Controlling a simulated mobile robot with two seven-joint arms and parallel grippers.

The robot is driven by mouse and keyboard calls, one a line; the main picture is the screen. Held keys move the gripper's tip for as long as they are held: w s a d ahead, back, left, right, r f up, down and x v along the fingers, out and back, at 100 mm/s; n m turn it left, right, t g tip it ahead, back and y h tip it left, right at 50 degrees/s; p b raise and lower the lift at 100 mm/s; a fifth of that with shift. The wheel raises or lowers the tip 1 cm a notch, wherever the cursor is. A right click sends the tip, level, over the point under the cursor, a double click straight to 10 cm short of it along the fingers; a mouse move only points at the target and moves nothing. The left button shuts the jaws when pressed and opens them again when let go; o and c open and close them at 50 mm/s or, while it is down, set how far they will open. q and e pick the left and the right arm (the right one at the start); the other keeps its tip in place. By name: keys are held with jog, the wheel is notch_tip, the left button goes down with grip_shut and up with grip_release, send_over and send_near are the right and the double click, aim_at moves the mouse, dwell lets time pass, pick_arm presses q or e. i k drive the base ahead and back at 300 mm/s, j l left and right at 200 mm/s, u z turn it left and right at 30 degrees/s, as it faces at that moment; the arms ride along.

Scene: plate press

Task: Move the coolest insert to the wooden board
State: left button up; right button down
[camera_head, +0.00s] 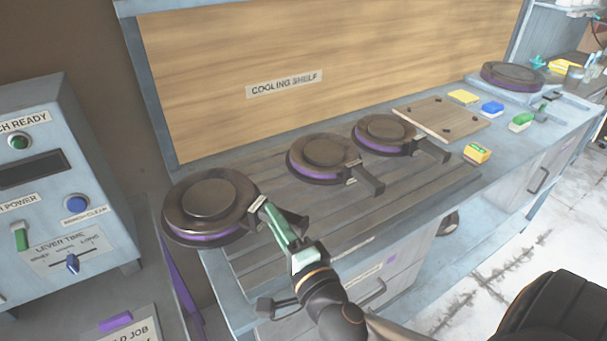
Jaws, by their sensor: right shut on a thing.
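Three round dark inserts with purple bands and handles are at the cooling shelf (395,200): a left insert (208,200), a middle insert (325,152) and a right insert (385,130). My right gripper (274,215) is shut on the handle of the left insert, which overlaps the shelf's left end in the picture. I cannot tell whether it touches the slats. The middle and right inserts rest on the slats, handles toward the front right. The wooden board (465,125) lies flat to their right with small dark pegs and nothing on it. My left gripper is not in view.
Yellow (463,97), blue (492,108) and green (521,122) blocks lie beyond the board. A yellow box (477,154) sits near its front corner. Another round dark piece (512,76) stands at the back right. A control cabinet (60,190) stands at the left.

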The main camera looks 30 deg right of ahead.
aim_at(454, 121)
jog(key=k+l, duration=0.35)
jog(key=k+l+z, duration=0.15)
jog(key=k+l, duration=0.2)
jog(key=l, duration=0.55)
jog(key=k+l, duration=0.1)
jog(key=l, duration=0.25)
jog(key=l+z, duration=0.1)
jog(key=l, duration=0.45)
jog(key=i+l, duration=0.65)
jog(key=i, duration=0.15)
